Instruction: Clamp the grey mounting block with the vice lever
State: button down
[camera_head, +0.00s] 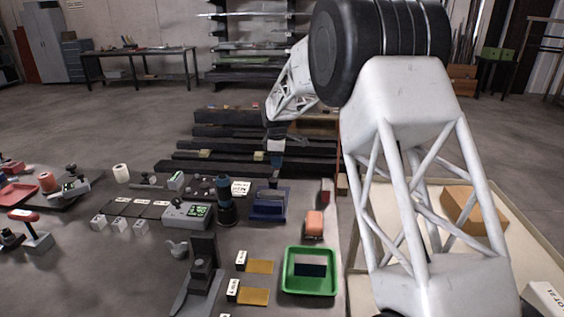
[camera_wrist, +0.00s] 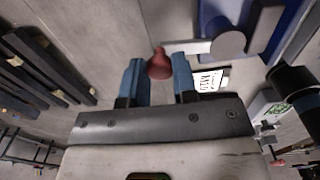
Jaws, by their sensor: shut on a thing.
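The blue vice (camera_head: 269,205) stands on the table near the middle of the head view. Its blue body also shows at the top right of the wrist view (camera_wrist: 222,12). The lever (camera_wrist: 190,47) is a light bar running left from a round grey hub (camera_wrist: 229,43) to a red knob (camera_wrist: 159,66). My gripper (camera_wrist: 159,75) has its two blue fingers on either side of this knob and is shut on it. In the head view my gripper (camera_head: 275,158) is behind the vice, small and partly unclear. I cannot make out the grey mounting block with certainty.
A white label card (camera_head: 241,187) lies left of the vice. A dark cylindrical device (camera_head: 224,203) stands close on its left. A green tray (camera_head: 310,271) and an orange item (camera_head: 314,224) are nearer on the right. Dark beams (camera_head: 225,144) lie behind.

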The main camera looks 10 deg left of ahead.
jog(key=a+n, duration=0.1)
jog(key=n, duration=0.1)
jog(key=a+n, duration=0.2)
jog(key=shift+s+n, duration=0.15)
jog(key=shift+n, duration=0.25)
jog(key=shift+s+a+n, duration=0.35)
jog(key=shift+a+n, duration=0.25)
jog(key=shift+n, duration=0.5)
jog(key=shift+s+a+n, duration=0.35)
jog(key=shift+a+n, duration=0.25)
jog(key=shift+n, duration=0.5)
jog(key=c, duration=0.9)
grip_release()
notch_tip(320, 180, up, 8)
